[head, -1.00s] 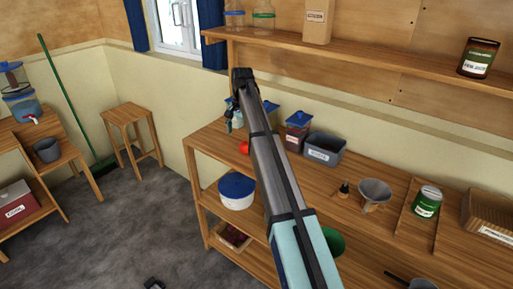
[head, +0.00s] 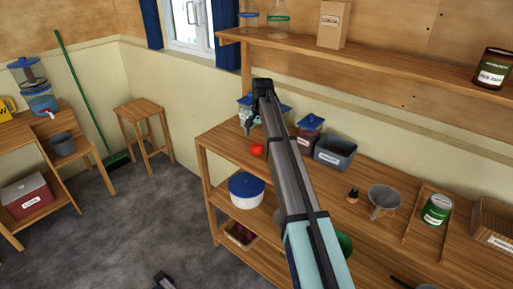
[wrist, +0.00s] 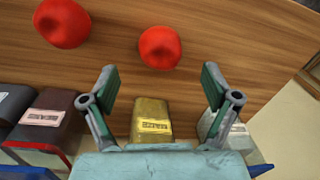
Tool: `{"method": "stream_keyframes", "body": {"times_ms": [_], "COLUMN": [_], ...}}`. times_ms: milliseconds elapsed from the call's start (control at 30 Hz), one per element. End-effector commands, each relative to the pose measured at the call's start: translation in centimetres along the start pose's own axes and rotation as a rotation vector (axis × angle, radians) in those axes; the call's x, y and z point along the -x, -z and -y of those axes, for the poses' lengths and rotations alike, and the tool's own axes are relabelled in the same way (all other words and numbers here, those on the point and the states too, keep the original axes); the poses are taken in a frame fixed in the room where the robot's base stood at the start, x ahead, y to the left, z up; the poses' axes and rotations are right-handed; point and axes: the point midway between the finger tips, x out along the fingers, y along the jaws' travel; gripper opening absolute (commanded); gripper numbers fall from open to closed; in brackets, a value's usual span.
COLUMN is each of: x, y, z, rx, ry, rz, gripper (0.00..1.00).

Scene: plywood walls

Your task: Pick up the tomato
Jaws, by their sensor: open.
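A red tomato (head: 257,149) sits on the wooden bench top, near its left end, in the head view. The wrist view shows two red round tomatoes: one (wrist: 160,47) ahead of my fingers and slightly left of centre, the other (wrist: 62,23) at the upper left. My gripper (head: 248,122) hangs over the left end of the bench, behind the tomato in the head view. In the wrist view my gripper (wrist: 160,85) is open and empty, with both tomatoes beyond its fingertips. My arm may hide the second tomato in the head view.
A gold labelled container (wrist: 151,122) lies below the gap between my fingers. A blue-lidded jar (head: 309,133) and a grey bin (head: 334,152) stand along the bench's back. A funnel (head: 384,199) and a green can (head: 436,209) are to the right. A shelf (head: 380,58) runs above.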

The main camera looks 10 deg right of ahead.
Motion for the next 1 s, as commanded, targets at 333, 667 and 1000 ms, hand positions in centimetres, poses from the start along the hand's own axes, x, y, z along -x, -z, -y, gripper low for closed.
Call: {"method": "stream_keyframes", "body": {"times_ms": [333,667,1000], "x": [-1.7,-5.7,-6.0], "y": [0.0,0.2,0.2], "z": [0.0,0.0,0.0], "rx": [0.000,0.000,0.000], "ry": [-0.001,-0.001,0.001], "rz": [0.001,0.001,-0.001], "gripper": [0.87,0.87,0.62]}}
